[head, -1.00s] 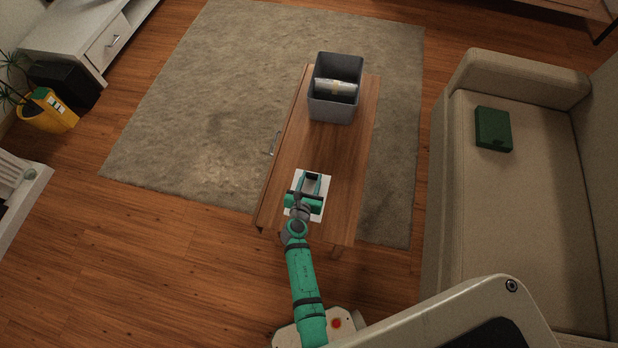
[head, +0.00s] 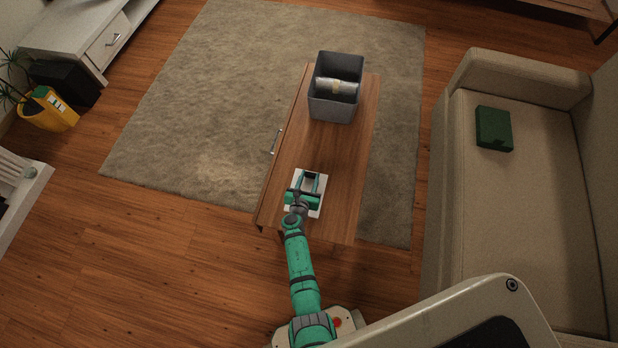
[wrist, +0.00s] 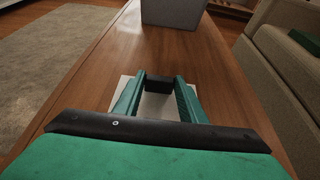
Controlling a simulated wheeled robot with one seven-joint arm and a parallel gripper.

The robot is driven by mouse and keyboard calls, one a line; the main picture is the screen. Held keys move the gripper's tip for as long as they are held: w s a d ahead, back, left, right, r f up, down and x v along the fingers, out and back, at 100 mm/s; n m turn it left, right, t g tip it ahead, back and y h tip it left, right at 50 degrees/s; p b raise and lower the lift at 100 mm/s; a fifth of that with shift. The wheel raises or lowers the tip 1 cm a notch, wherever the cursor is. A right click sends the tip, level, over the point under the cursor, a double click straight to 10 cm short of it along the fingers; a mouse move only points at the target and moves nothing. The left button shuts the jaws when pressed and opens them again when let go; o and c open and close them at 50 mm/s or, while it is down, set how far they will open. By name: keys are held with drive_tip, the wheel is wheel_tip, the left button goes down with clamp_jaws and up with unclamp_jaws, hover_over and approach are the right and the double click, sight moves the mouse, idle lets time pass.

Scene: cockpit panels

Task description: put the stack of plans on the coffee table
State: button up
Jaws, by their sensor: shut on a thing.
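The stack of plans (head: 323,180) is a flat white sheet-like bundle at the near end of the wooden coffee table (head: 343,165). My gripper (head: 310,175) is over it, its green fingers closed on a black block-like part at the stack's far side. In the wrist view the black part (wrist: 159,83) sits between the fingertips, with white paper (wrist: 157,108) below and between the fingers. My gripper hides part of the stack. I cannot tell whether the stack rests on the tabletop or is just above it.
A grey open bin (head: 333,108) with a silvery roll (head: 337,87) stands at the table's far end. The table's middle is clear. A beige sofa (head: 520,220) with a green box (head: 493,129) is at right. A grey rug (head: 210,110) lies under and left of the table.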

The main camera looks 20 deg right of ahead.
drive_tip(key=o, duration=1.2)
drive_tip(key=shift+f, duration=0.1)
drive_tip(key=shift+c, duration=0.2)
